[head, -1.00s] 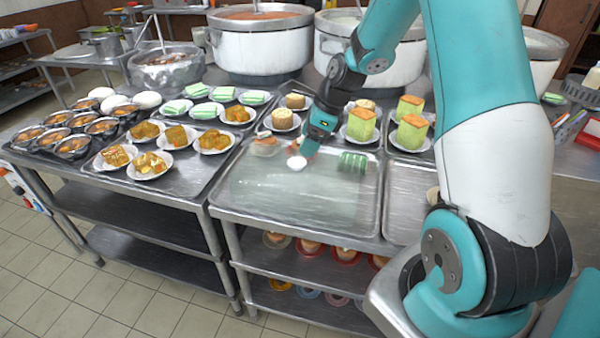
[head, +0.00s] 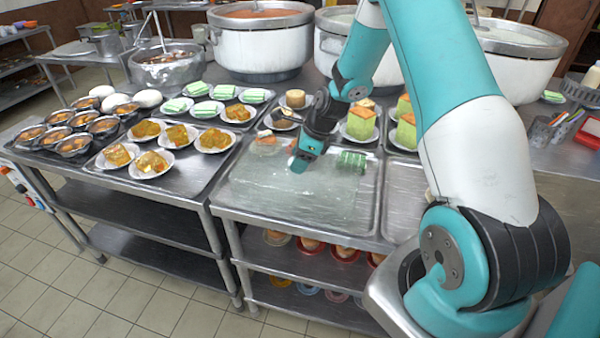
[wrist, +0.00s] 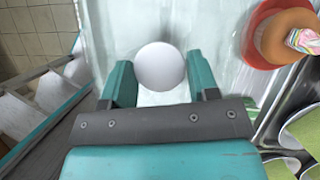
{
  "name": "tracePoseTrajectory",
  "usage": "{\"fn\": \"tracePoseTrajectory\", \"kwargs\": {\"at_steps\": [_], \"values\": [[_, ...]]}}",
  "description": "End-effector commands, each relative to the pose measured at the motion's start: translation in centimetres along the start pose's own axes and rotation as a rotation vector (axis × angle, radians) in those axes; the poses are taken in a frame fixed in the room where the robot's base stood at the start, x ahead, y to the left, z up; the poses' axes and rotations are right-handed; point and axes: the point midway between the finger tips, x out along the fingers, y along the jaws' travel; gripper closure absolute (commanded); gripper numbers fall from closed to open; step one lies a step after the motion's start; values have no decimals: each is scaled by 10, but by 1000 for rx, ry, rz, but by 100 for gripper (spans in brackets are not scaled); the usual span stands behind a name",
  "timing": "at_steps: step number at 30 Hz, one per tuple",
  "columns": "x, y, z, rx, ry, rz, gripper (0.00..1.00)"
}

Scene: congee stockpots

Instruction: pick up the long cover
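The long cover (head: 265,195) looks like a clear, see-through sheet lying over the front middle tray. Its round white knob (wrist: 160,66) shows in the wrist view. My gripper (head: 298,168) is low over the cover in the head view and hides the knob there. In the wrist view my gripper (wrist: 160,82) is open, with one finger on each side of the knob. I cannot tell whether either finger touches it.
Green striped pieces (head: 352,160) lie to the right of my gripper. Plated green cakes (head: 362,118) and a round cake (head: 295,98) stand behind. Fried dishes (head: 215,138) fill the tray to the left. Large stockpots (head: 262,45) line the back.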

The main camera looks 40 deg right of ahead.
Motion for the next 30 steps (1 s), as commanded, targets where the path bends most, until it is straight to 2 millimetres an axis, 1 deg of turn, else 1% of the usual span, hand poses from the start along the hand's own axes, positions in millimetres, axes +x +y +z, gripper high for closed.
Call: {"fn": "tracePoseTrajectory", "kwargs": {"at_steps": [1, 2, 3, 5, 6, 7, 15, 20, 23, 26, 30], "values": [[0, 0, 0, 0, 0, 0, 57], [0, 0, 0, 0, 0, 0, 64], [0, 0, 0, 0, 0, 0, 73], [0, 0, 0, 0, 0, 0, 87], [0, 0, 0, 1, 0, 0, 96], [0, 0, 0, 1, 0, 0, 100], [-2, 0, 1, 0, -1, -2, 100], [-11, -1, 5, -1, -2, -3, 100], [-24, -1, 11, -2, -2, -5, 100], [-43, -2, 20, -3, -3, -6, 100], [-80, -2, 36, -4, -4, -8, 100]]}}
